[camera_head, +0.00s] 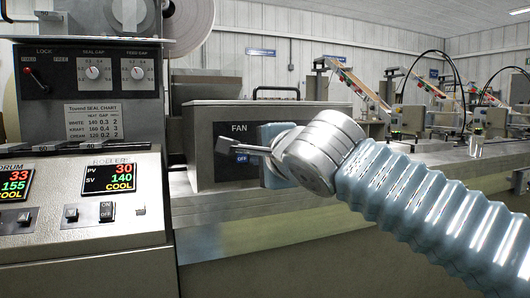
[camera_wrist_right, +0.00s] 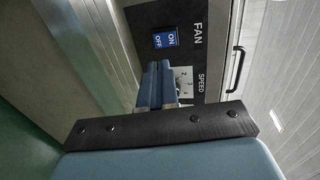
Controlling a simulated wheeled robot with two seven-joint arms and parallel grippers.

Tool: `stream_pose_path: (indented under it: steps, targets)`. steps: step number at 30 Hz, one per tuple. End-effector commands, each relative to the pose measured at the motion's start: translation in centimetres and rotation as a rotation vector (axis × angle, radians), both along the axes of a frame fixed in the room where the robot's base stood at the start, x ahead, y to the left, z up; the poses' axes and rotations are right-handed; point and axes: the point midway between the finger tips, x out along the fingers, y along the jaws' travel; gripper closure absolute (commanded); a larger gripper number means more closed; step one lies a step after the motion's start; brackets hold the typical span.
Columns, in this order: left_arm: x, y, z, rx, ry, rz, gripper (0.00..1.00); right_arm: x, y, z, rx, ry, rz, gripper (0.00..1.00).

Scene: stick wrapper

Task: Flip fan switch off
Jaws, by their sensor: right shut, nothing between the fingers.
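The fan switch is a blue rocker marked ON and OFF on the dark FAN panel; it shows in the right wrist view (camera_wrist_right: 165,39), and part of it shows in the head view (camera_head: 242,158). My right gripper (camera_head: 228,146) is shut and empty in front of the panel, hiding the upper part of the switch in the head view. In the right wrist view its closed fingers (camera_wrist_right: 156,85) point at the panel, beside the switch and near the SPEED scale (camera_wrist_right: 183,80). I cannot tell whether the fingers touch the panel, or which way the rocker is tipped. My left gripper is not in view.
A control console with a ROLLER display (camera_head: 109,178) and ON/OFF switches stands at the left. Above it is a panel with SEAL GAP and FEED GAP knobs (camera_head: 94,72). The fan box has a black handle (camera_head: 276,92) on top. Conveyor machines stand at the back right.

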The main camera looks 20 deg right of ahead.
Motion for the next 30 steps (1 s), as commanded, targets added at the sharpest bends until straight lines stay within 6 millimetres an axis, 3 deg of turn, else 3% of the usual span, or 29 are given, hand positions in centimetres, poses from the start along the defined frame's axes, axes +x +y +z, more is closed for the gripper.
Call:
stream_pose_path:
  steps: [6, 13, 30]
  targets:
    - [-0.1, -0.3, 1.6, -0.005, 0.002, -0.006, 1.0, 4.7, 0.2, -0.7, -0.002, 0.003, 0.0, 1.0]
    - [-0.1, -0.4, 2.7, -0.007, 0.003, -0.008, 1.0, 7.9, 0.3, -1.3, 0.0, 0.002, 0.0, 1.0]
    - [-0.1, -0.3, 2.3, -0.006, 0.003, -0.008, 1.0, 8.9, 0.3, -2.0, 0.0, -0.004, 0.001, 1.0]
